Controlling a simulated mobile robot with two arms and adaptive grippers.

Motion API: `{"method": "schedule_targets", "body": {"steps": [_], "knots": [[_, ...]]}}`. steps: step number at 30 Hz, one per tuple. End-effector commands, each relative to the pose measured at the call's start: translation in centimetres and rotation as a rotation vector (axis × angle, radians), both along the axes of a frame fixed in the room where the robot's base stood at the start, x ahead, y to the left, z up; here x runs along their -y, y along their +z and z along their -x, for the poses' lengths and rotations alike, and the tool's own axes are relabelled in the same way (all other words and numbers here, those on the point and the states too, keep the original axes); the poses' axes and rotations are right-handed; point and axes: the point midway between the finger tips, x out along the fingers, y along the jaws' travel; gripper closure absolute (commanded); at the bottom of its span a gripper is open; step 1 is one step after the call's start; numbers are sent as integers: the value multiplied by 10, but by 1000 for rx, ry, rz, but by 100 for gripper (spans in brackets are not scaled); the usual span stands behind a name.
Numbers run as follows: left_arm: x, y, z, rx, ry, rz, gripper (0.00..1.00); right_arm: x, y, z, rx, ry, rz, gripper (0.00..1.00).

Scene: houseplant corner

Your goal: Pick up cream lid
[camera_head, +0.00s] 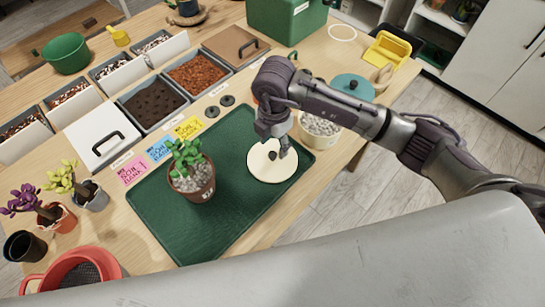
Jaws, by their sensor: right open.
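The cream lid (262,172) is a round, pale disc with a small dark knob. It lies on the right part of the green tray mat (222,232). My right gripper (273,146) is over the lid, with its open fingers pointing down close around the knob. Whether the fingers touch the knob or lid cannot be told. Part of the lid's far edge is hidden by the gripper. My left gripper is not in view.
A potted plant (204,184) with pebbles stands left of the lid. A pot of white pebbles (320,128) stands just right, behind my right arm. Soil bins (155,103) and colored cards (160,150) lie behind the mat. A red sieve (75,268) is front left.

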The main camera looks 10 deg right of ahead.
Motion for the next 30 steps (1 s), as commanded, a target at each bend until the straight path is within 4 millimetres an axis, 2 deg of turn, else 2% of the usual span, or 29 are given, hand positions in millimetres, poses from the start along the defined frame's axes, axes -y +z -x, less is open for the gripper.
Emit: {"method": "schedule_targets", "body": {"steps": [6,10,19,28,29,30], "knots": [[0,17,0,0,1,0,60,-4,-28,1,-5,0,0,46],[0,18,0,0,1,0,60,-4,-45,1,-4,-1,1,46],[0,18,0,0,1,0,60,-4,-51,0,-1,1,-1,46],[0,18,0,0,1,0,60,-4,-51,0,-1,1,0,96],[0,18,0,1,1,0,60,-4,-51,0,-1,1,0,100],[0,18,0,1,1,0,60,-4,-51,0,-1,1,0,100]]}}
